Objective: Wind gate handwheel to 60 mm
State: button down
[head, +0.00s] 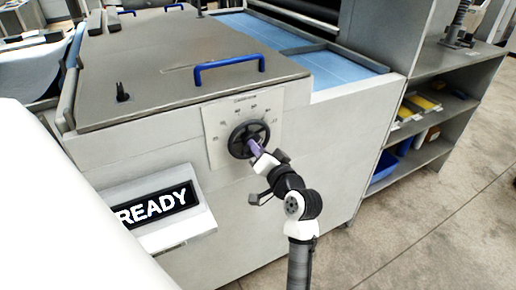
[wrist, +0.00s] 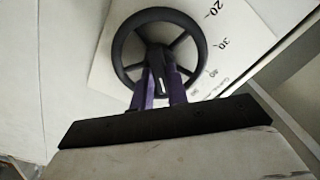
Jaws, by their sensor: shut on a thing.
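The gate handwheel (head: 249,139) is a black spoked wheel on the machine's front panel, and it also shows in the wrist view (wrist: 119,45). It sits in front of a white scale plate (head: 275,101) with numbers around it. In the wrist view the plate (wrist: 236,45) shows 20 and 30 to the right of the wheel. My gripper (head: 255,148) reaches the wheel's lower right part. In the wrist view its purple fingers (wrist: 160,87) are shut on the handwheel, around a dark piece with a light mark near the hub. The fingers hide part of the lower rim.
A sign reading READY (head: 155,205) juts from the panel at left. The grey lid (head: 160,60) above carries a blue handle (head: 229,68). Shelves (head: 425,115) with bins stand at right. The floor (head: 420,220) at lower right is clear.

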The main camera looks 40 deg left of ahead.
jog(key=shift+f, duration=0.1)
jog(key=c, duration=1.4)
grip_release()
jog(key=b+v, duration=0.4)
jog(key=v, duration=1)
jog(key=shift+a, duration=0.1)
